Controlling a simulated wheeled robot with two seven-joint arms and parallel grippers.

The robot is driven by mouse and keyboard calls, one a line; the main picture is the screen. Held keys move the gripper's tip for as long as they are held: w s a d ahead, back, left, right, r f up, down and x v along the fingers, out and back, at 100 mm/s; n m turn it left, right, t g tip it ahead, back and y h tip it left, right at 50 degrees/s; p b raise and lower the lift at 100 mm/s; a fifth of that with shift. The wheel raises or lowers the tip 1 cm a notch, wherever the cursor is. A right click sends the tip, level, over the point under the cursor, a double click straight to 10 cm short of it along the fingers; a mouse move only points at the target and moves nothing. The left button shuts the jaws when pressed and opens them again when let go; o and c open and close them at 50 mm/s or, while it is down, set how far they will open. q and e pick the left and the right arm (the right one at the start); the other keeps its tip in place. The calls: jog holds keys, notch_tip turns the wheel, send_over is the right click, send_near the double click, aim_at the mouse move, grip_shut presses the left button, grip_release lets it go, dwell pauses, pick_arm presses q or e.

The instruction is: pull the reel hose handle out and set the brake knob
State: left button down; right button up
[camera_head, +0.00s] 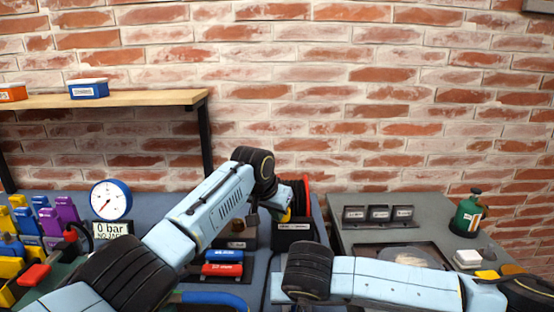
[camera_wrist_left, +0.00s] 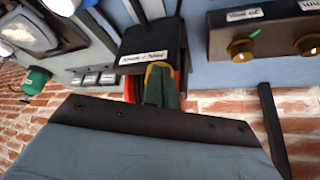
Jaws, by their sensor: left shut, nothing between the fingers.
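The red reel (camera_head: 306,190) stands behind a black labelled box (camera_head: 293,232) in the middle of the head view. In the wrist view a strip of the red reel (camera_wrist_left: 129,88) shows beside the black box (camera_wrist_left: 155,40). My left gripper (camera_wrist_left: 162,72) is shut and empty, its green and yellow fingers close against the box and reel; I cannot tell whether they touch. In the head view my arm mostly hides it. The hose handle cannot be made out. Brass knobs (camera_wrist_left: 241,51) sit on a dark labelled panel; which one is the brake is unclear. My right gripper (camera_head: 487,275) shows only partly.
A pressure gauge (camera_head: 111,200) and coloured blocks (camera_head: 50,222) stand at left. Blue and red blocks (camera_head: 222,268) lie below my left arm. A green canister (camera_head: 468,213) stands on the grey right table (camera_head: 435,213). A shelf (camera_head: 140,99) hangs on the brick wall.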

pick_arm(q)
jog(key=shift+w+a, duration=0.3)
jog(key=shift+a, duration=0.2)
jog(key=shift+w+a, duration=0.2)
jog(key=shift+w, duration=0.05)
dwell(0.3)
jog(key=shift+a, duration=0.1)
jog(key=shift+s+a, duration=0.2)
jog(key=shift+s, duration=0.05)
jog(key=shift+r, duration=2.95)
jog(key=shift+d, duration=0.1)
